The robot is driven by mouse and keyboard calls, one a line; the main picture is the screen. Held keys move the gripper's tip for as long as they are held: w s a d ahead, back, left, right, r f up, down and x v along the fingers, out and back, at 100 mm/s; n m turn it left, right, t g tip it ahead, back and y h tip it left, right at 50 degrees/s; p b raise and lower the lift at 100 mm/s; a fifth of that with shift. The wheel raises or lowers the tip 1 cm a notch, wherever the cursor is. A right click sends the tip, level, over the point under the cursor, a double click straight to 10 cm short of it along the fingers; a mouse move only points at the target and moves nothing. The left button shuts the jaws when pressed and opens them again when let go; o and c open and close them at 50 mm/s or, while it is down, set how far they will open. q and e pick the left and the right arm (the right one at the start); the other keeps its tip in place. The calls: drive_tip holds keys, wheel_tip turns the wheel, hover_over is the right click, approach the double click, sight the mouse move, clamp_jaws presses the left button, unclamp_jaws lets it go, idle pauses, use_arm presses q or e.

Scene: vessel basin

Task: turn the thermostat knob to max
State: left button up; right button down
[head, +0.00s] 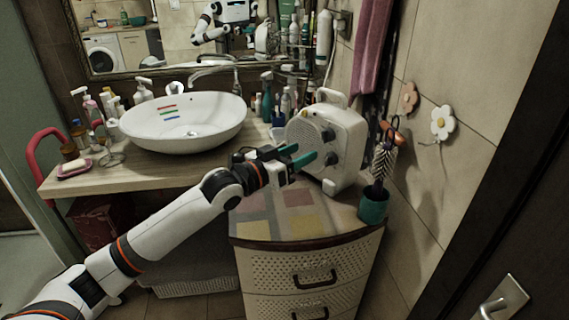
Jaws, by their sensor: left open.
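A white portable heater (349,133) with a round grille stands tilted-looking on the drawer cabinet, its front facing left toward me. Two dark knobs are on its front: an upper knob (328,136) and a lower knob (331,158). I cannot tell from markings which is the thermostat knob or where each points. My left gripper (307,154) is open, with teal finger pads, just left of the lower knob. Its fingertips are close to the heater front; I cannot tell whether they touch. My right gripper does not show directly.
A washbasin (184,122) stands on the wooden counter (135,172) at left, with bottles around it. A teal cup (374,207) holding a brush stands right of the heater. The cabinet top (290,222) is clear in front. A mirror (135,38) hangs behind.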

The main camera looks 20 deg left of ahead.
use_arm(q)
drive_tip(key=shift+b+v, duration=0.3)
drive_tip(key=shift+v, duration=2)
